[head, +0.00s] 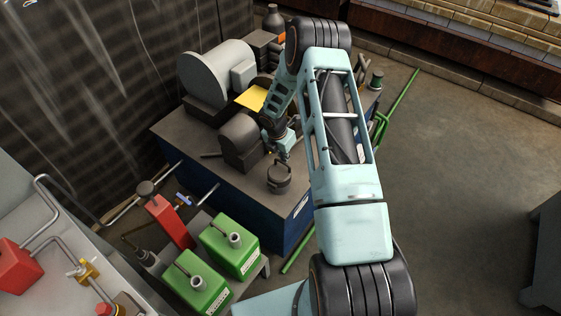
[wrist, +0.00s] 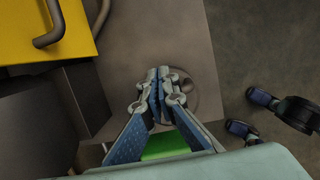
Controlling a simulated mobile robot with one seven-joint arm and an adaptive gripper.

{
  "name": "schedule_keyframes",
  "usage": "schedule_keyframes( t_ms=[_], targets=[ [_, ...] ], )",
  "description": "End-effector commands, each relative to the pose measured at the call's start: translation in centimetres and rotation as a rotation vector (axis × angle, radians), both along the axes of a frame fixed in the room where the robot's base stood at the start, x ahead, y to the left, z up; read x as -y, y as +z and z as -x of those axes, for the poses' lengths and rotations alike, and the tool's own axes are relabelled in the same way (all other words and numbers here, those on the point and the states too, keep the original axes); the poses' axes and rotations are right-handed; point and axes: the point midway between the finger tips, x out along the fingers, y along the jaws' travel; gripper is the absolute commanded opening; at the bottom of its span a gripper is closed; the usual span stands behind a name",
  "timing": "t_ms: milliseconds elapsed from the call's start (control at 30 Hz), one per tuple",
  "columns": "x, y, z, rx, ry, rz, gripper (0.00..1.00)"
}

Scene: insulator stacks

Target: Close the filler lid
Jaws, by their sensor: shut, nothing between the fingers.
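A small dark round filler (head: 279,182) stands near the front edge of the bench top, with a thin raised part at its top. I cannot make out whether its lid is open or closed. My gripper (head: 285,151) is just behind and above the filler, pointing down, seemingly apart from it. In the wrist view my gripper (wrist: 158,72) has its fingers together with nothing between them. There a grey round filler part (wrist: 208,98) shows right beside the fingers, partly hidden behind them.
A dark rounded housing (head: 240,141) stands left of my gripper on the bench top (head: 190,137). A yellow plate (head: 252,97) with a dark handle in the wrist view (wrist: 52,32) lies behind. Green boxes (head: 228,245) and a red block (head: 170,220) stand in front.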

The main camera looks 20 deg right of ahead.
Motion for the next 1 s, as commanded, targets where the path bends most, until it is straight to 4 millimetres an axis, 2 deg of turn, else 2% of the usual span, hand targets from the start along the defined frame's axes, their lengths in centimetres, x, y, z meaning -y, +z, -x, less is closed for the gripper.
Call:
schedule_keyframes(
  t_ms=[33, 333, 1000],
  targets=[
    [0.2, -0.8, -0.2, 0.000, -0.002, -0.001, 0.00],
    [1.2, -2.0, -0.9, -0.001, 0.000, -0.001, 0.00],
    [1.5, -2.3, -1.1, -0.001, 0.000, -0.001, 0.00]
  ],
)
